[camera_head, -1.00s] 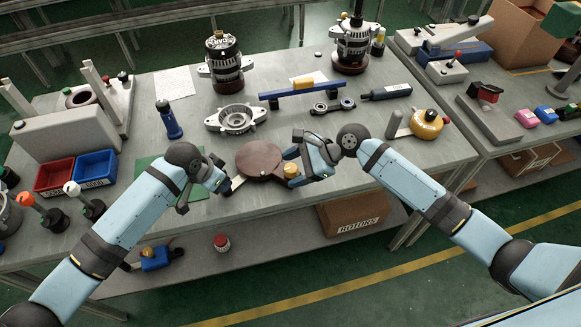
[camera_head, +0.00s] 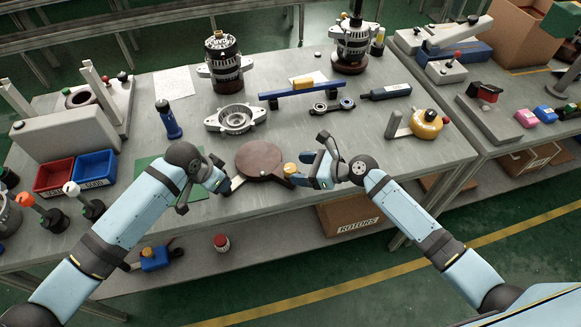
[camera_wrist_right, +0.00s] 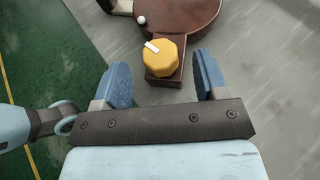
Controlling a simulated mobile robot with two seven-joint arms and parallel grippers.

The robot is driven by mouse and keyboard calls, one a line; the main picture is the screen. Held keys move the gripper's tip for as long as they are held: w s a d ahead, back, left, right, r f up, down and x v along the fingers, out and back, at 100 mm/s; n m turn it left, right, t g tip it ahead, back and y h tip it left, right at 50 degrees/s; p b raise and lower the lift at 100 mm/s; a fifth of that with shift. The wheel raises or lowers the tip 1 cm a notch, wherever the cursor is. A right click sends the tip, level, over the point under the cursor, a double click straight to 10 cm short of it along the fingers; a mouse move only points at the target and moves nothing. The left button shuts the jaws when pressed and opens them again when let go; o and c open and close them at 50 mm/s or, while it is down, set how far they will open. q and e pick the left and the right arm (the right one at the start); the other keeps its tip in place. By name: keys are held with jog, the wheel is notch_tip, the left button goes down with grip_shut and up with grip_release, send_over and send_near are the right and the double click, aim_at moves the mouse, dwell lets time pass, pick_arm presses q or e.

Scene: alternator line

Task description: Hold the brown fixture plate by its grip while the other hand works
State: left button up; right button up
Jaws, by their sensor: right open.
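The round brown fixture plate (camera_head: 259,157) lies near the front edge of the grey bench; the right wrist view shows part of it (camera_wrist_right: 198,14). A brown block projects from its right side, topped by a yellow knob (camera_head: 290,169) that also shows in the right wrist view (camera_wrist_right: 162,53). My right gripper (camera_head: 308,168) is open and empty just right of the knob. In the right wrist view its fingers (camera_wrist_right: 163,75) are spread to either side of the block, apart from it. My left gripper (camera_head: 220,184) is at the plate's left edge; its fingers are too small to read.
A metal housing (camera_head: 236,118) and a blue bar (camera_head: 302,89) lie behind the plate. A yellow round tool (camera_head: 427,123) stands to the right. Red (camera_head: 54,176) and blue (camera_head: 95,168) bins stand at the left.

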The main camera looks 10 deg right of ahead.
aim_at(294, 168)
jog(key=shift+x, duration=1.85)
jog(key=c, duration=0.9)
jog(key=shift+c, duration=0.2)
